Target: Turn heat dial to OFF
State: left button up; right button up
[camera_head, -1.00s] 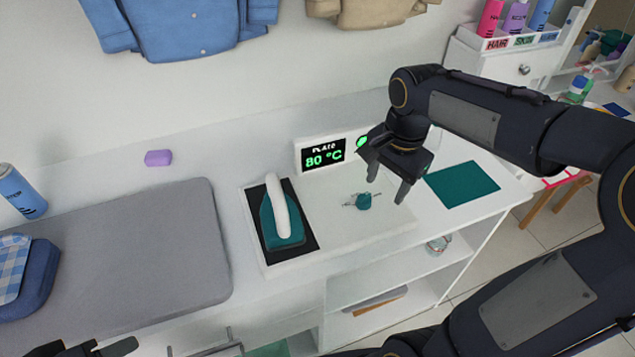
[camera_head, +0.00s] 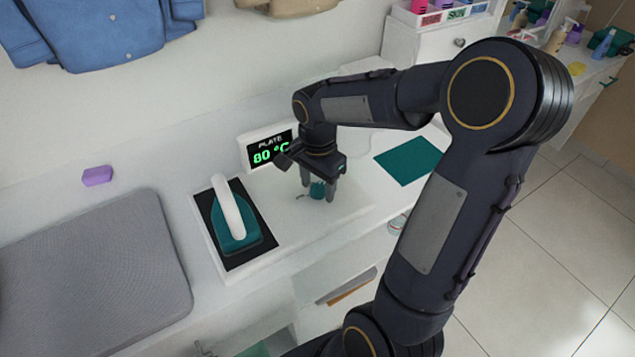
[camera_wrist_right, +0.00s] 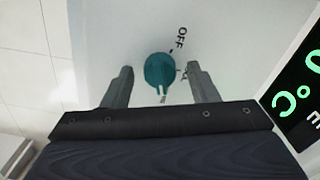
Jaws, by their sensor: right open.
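The teal heat dial (camera_head: 317,190) sits on the white iron station (camera_head: 352,205). In the right wrist view the dial (camera_wrist_right: 160,70) lies between my fingers, with an OFF mark (camera_wrist_right: 181,37) beyond it, up and to the right. The dial's white pointer lines face the gripper, away from OFF. My right gripper (camera_head: 318,192) is open above the dial, a finger on each side; in the wrist view (camera_wrist_right: 162,88) there are gaps between fingers and dial. The display (camera_head: 268,150) reads PLATE 80 °C, its right end hidden by the gripper. My left gripper is not in view.
A teal iron (camera_head: 230,225) with a white handle rests on a black plate left of the dial. A grey ironing pad (camera_head: 90,275) lies further left, with a purple block (camera_head: 97,176) behind it. A teal mat (camera_head: 408,161) lies to the right.

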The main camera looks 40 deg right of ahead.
jog(key=shift+c, duration=0.4)
jog(key=c, duration=0.9)
